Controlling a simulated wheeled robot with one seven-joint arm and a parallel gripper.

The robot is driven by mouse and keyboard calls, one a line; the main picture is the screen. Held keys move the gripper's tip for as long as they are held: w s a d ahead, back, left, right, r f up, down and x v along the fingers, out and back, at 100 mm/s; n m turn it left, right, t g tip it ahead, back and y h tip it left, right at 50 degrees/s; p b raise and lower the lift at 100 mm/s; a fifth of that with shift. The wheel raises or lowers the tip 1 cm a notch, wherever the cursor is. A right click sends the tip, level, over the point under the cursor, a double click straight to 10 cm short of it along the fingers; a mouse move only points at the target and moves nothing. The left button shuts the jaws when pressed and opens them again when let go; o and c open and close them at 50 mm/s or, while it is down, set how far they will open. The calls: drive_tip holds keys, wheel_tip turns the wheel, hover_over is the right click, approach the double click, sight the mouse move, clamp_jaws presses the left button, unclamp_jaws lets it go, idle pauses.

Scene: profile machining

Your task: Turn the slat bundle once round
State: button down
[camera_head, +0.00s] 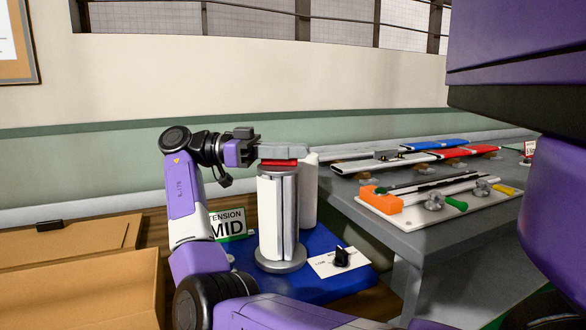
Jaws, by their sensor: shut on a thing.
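The slat bundle (277,215) stands upright on a round grey base (280,258), on a blue board (318,241). It shows as white and grey upright strips. A red piece (279,162) sits at its top. My gripper (284,151) reaches in from the left, its grey end lying level over the bundle's top and shut on the red piece. The far side of the bundle and the inner jaw faces are hidden. A white roll (309,195) stands upright close behind the bundle on the right.
A "TENSION MID" sign (228,225) stands left of the bundle, and a white plate with a black knob (341,257) lies at its right. Cardboard boxes (80,285) fill the left. A grey bench (420,238) at right carries coloured profiles (465,151) and a tool board (440,199).

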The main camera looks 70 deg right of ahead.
drive_tip(key=shift+s+a+f+m+y+b, duration=0.15)
drive_tip(key=shift+m+y+b, duration=0.35)
drive_tip(key=shift+y+b, duration=0.4)
drive_tip(key=c, duration=1.4)
unclamp_jaws()
drive_tip(key=shift+c, duration=0.2)
wheel_tip(320, 180, up, 20)
drive_tip(key=p, duration=0.6)
